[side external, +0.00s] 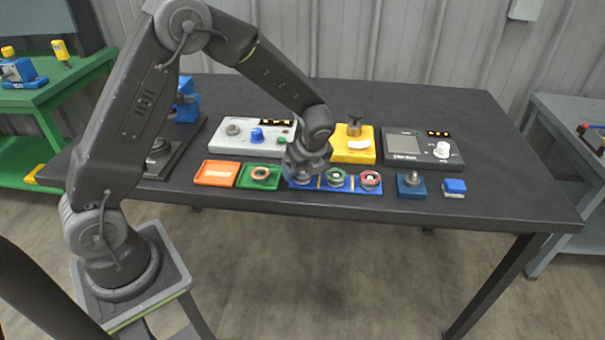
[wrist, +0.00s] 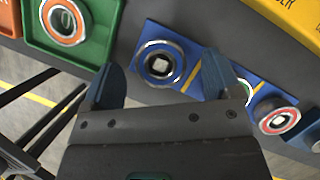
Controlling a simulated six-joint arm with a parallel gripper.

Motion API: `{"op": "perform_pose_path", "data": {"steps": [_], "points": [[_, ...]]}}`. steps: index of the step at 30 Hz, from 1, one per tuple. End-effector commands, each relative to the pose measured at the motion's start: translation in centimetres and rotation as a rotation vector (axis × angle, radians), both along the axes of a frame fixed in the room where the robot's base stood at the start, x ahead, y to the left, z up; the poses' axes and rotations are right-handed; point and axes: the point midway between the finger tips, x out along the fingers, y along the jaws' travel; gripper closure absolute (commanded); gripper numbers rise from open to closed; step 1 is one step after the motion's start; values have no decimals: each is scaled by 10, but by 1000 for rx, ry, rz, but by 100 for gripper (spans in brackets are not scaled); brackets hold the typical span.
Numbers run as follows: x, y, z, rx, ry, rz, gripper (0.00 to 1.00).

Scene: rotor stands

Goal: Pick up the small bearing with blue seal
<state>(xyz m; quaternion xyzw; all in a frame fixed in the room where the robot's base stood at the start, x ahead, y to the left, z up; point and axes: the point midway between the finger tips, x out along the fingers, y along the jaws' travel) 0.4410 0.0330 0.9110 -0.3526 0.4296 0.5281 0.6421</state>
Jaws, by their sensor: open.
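The small bearing with blue seal (wrist: 147,66) is a metal ring with a blue band and a pale square centre. It sits in the left section of a blue tray (wrist: 188,45) in the wrist view. In the side external view my gripper hides most of it at the left end of the blue tray (side external: 352,189). My gripper (wrist: 161,61) is open, with one finger on each side of the bearing as seen from the wrist. In the side external view my gripper (side external: 304,170) is low over that end of the tray. I cannot tell whether the fingers touch anything.
A green-sealed bearing (side external: 336,176) and a red-sealed bearing (side external: 370,179) share the blue tray. A green tray with an orange-ringed bearing (side external: 261,173) stands left, beside an orange tray (side external: 216,172). A yellow fixture (side external: 352,155) stands close behind. The table's front edge is near.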

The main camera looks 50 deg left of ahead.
Motion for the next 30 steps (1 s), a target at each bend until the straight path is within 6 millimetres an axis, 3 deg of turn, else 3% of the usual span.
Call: {"op": "perform_pose_path", "data": {"steps": [9,27,30], "points": [[1,3,-7,0,-2,-1,16],[1,3,-7,0,-1,0,72],[1,3,-6,0,-2,-1,72]]}}
